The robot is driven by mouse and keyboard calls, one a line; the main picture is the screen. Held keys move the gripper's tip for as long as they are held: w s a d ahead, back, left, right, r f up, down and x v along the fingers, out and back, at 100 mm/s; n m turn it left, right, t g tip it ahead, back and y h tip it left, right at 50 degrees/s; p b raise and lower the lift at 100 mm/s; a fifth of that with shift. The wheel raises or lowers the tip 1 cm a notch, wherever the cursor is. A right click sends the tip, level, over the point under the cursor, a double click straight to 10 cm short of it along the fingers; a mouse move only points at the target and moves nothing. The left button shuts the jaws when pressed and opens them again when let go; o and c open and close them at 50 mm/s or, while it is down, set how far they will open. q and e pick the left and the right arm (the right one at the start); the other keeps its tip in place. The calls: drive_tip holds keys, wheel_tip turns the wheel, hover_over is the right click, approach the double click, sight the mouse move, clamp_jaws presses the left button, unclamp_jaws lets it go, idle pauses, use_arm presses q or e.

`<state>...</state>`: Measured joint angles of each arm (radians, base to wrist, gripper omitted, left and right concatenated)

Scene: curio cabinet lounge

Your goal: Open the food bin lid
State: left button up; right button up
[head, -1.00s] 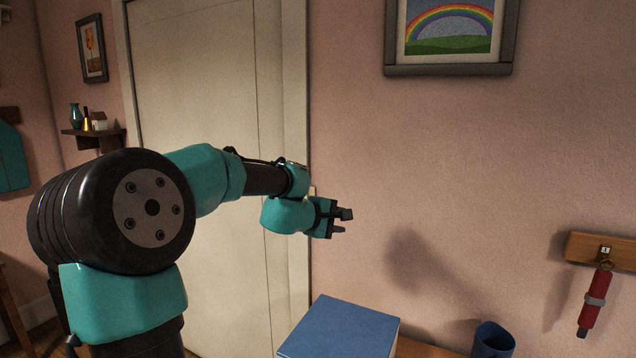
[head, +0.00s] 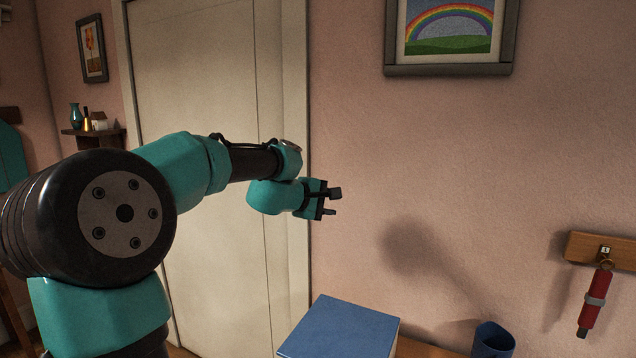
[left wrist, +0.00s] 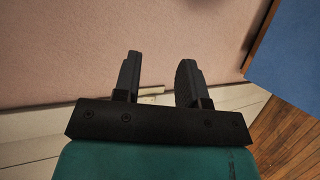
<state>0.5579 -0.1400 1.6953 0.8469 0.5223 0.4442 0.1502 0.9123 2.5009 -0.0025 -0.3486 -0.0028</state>
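The food bin appears to be the box with the flat blue lid (head: 342,330), low in the middle of the head view. Its lid lies flat on top, and its lower part is cut off by the frame. In the left wrist view, a blue surface (left wrist: 292,58) shows at the right edge and looks like the same lid. My left gripper (head: 337,203) is above the bin in the head view, well apart from it. Its two fingers (left wrist: 160,75) stand apart with nothing between them. My right gripper is not in view.
A dark blue cup (head: 493,340) stands right of the bin on a wooden surface. A red tool (head: 595,300) hangs from a wooden wall rack (head: 600,250) at the right. A white door (head: 200,120) is behind my left arm. The wall space right of the gripper is clear.

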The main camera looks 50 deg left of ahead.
use_arm(q)
wheel_tip(320, 180, up, 5)
drive_tip(key=s+a, duration=0.1)
drive_tip(key=s, duration=0.1)
drive_tip(key=shift+s+a+r, duration=0.15)
drive_tip(key=shift+a+r, duration=0.05)
drive_tip(key=shift+a, duration=0.05)
idle(0.5)
drive_tip(key=shift+s, duration=0.1)
idle(0.4)
drive_tip(key=v, duration=1.7)
drive_tip(key=shift+r, duration=0.15)
